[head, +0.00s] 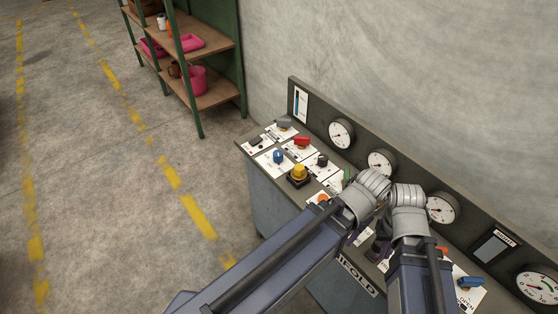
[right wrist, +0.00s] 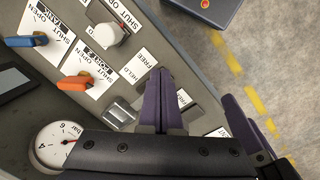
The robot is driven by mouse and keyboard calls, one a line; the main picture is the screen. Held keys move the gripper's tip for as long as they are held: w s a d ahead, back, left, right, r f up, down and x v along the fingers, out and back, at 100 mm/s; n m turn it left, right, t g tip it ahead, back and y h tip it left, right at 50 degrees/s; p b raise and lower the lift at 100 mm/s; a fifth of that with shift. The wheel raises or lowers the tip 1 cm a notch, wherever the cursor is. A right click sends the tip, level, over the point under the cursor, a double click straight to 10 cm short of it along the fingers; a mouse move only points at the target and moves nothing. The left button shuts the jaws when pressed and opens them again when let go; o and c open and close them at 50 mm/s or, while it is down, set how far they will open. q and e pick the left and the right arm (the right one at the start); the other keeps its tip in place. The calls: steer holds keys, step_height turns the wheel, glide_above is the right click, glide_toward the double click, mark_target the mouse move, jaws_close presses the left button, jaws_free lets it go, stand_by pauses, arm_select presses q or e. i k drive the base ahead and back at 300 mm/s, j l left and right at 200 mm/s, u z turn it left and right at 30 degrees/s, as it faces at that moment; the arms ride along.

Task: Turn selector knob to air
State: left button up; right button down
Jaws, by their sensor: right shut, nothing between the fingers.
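My right gripper shows in the right wrist view (right wrist: 160,100), its purple fingers shut together with nothing between them, over the panel near the HELD and FREE labels. In the head view its dark fingers (head: 378,246) are partly hidden between grey arm joints. Another purple finger-like part (right wrist: 250,125) shows at right in the wrist view; I cannot tell whose it is. Which control is the selector knob I cannot tell, and no AIR label is surely readable. Candidates are a black knob (head: 321,160) and a blue knob (head: 278,156).
An orange lever (right wrist: 89,79) and a pale knob (right wrist: 111,34) show near the right gripper. Shelves (head: 205,95) stand beyond; floor at left is clear.

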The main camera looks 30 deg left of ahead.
mark_target(278, 155)
steer(key=i+j, duration=0.1)
steer(key=j, duration=0.35)
steer(key=i+j, duration=0.15)
steer(key=j, duration=0.3)
steer(key=i+j+z, duration=0.1)
steer(key=j, duration=0.4)
